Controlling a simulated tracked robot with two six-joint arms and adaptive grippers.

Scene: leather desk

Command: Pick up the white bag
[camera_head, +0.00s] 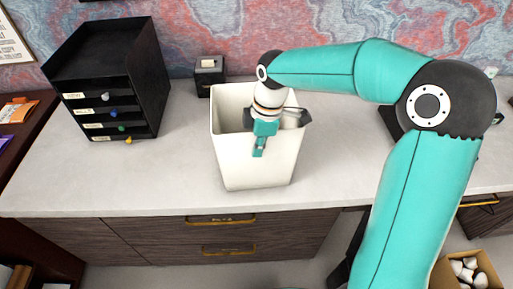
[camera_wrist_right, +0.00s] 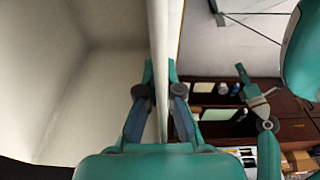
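The white bag (camera_head: 251,168), a tall open-topped container, stands upright on the desk in the head view. My right gripper (camera_head: 258,150) reaches down at its front rim. In the right wrist view the bag's wall (camera_wrist_right: 158,30) runs between the two fingers of the right gripper (camera_wrist_right: 160,75), one inside and one outside. Both fingers appear pressed against the wall. My left gripper (camera_wrist_right: 242,80) shows small in the right wrist view, away from the bag; its fingers are too small to read. It is not seen in the head view.
A black drawer unit (camera_head: 110,82) stands left of the bag on the pale desk (camera_head: 165,178). A small black box (camera_head: 209,76) sits behind the bag. My right arm covers much of the desk's right side. A box of white items (camera_head: 468,272) is at lower right.

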